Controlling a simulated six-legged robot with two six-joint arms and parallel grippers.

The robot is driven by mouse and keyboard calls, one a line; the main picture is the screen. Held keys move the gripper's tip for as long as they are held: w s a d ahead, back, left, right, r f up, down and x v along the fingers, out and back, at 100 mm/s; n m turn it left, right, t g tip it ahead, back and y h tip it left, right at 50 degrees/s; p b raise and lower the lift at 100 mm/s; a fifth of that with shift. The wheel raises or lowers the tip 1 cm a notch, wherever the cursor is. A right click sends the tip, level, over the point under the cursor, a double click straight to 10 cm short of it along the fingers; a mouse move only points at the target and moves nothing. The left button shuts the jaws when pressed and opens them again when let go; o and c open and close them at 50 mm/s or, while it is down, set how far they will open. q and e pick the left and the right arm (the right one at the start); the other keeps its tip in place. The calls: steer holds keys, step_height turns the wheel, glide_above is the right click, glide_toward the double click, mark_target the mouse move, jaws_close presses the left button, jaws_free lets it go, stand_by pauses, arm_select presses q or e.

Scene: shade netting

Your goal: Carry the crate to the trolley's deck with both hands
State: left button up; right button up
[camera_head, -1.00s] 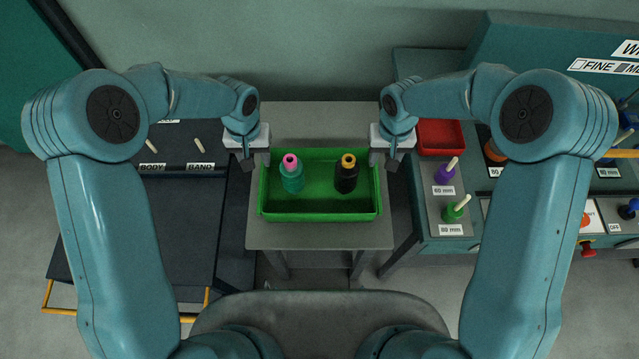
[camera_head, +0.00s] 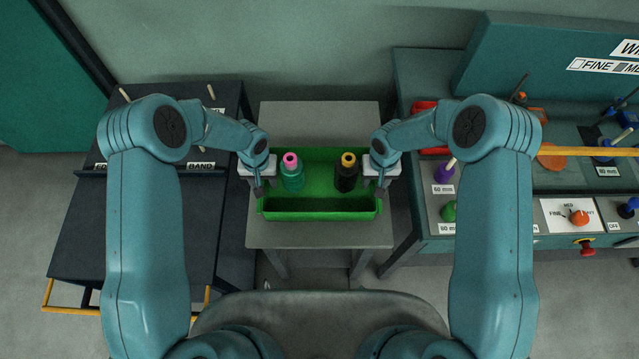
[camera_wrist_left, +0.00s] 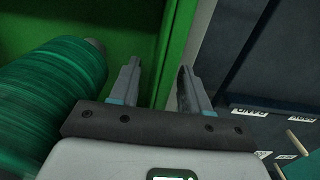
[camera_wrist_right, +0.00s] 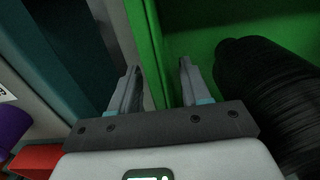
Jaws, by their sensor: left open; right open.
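The green crate (camera_head: 320,213) sits on a small grey table and holds a teal spool with a pink top (camera_head: 291,178) and a black spool with an orange top (camera_head: 346,178). My left gripper (camera_head: 259,189) is open at the crate's left side wall. In the left wrist view its fingers (camera_wrist_left: 160,80) stand either side of that wall (camera_wrist_left: 180,40). My right gripper (camera_head: 381,188) is open at the right side wall. In the right wrist view its fingers (camera_wrist_right: 157,80) stand either side of that wall (camera_wrist_right: 150,45). The dark trolley (camera_head: 130,235) stands at the left, its deck partly hidden by my arm.
The grey table (camera_head: 320,236) has bare top in front of and behind the crate. The trolley has upright pegs and a yellow handle (camera_head: 68,311). A workbench (camera_head: 424,75) with a red bin (camera_head: 424,108), pegs and switches stands at the right. A gap separates table and bench.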

arm_select(q)
steer(key=shift+s, duration=0.1)
arm_select(e)
steer(key=shift+s, duration=0.1)
arm_select(q)
steer(key=shift+r, duration=0.1)
steer(key=shift+c, duration=1.2)
arm_select(e)
steer(key=shift+r, duration=0.1)
steer(key=shift+c, duration=1.2)
arm_select(q)
jaws_close()
arm_select(e)
jaws_close()
